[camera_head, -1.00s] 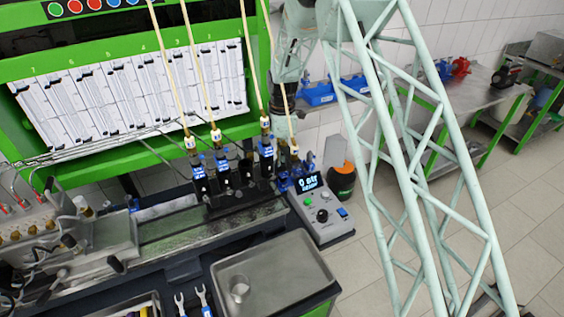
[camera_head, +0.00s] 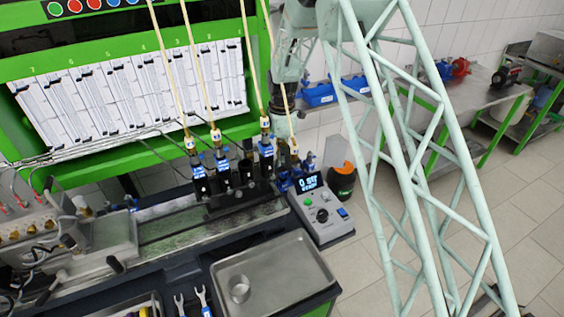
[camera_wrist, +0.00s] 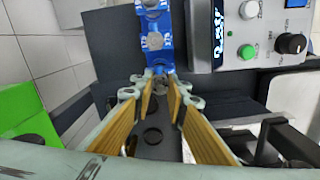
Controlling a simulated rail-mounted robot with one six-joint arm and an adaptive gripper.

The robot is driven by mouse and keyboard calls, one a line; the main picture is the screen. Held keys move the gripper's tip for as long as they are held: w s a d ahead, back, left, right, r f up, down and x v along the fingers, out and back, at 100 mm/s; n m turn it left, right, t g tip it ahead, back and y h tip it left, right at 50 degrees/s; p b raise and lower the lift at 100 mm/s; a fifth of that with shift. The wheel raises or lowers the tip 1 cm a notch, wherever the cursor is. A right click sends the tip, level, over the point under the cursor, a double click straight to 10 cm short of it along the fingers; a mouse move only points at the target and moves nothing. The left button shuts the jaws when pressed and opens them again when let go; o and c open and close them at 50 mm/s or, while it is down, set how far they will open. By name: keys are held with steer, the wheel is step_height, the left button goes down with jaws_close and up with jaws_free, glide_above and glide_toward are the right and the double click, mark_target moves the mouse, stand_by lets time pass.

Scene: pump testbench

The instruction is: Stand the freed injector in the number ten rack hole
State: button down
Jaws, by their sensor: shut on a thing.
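My gripper (camera_wrist: 160,92) shows in the wrist view with its two tan-padded fingers close together. A small grey round end between the tips appears to be the held injector (camera_wrist: 160,85), mostly hidden. Below the fingers is a dark surface with round holes (camera_wrist: 152,135); I cannot read any hole numbers. In the head view my gripper is not clearly visible behind the pale lattice. Dark injectors with blue labels stand upright in the black rack on the bench, at left (camera_head: 199,182), centre (camera_head: 222,172) and right (camera_head: 265,152), each with a pale hose on top.
A grey control box (camera_head: 320,212) with a lit display stands right of the rack. Pale hoses hang above the rack.

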steer(key=shift+f+b, duration=0.3)
steer(key=shift+f, duration=0.25)
stand_by(0.4)
steer(key=c, duration=2.8)
jaws_free()
steer(key=shift+r, duration=0.15)
steer(key=shift+r+p, duration=1.85)
steer(key=shift+r, duration=3.5)
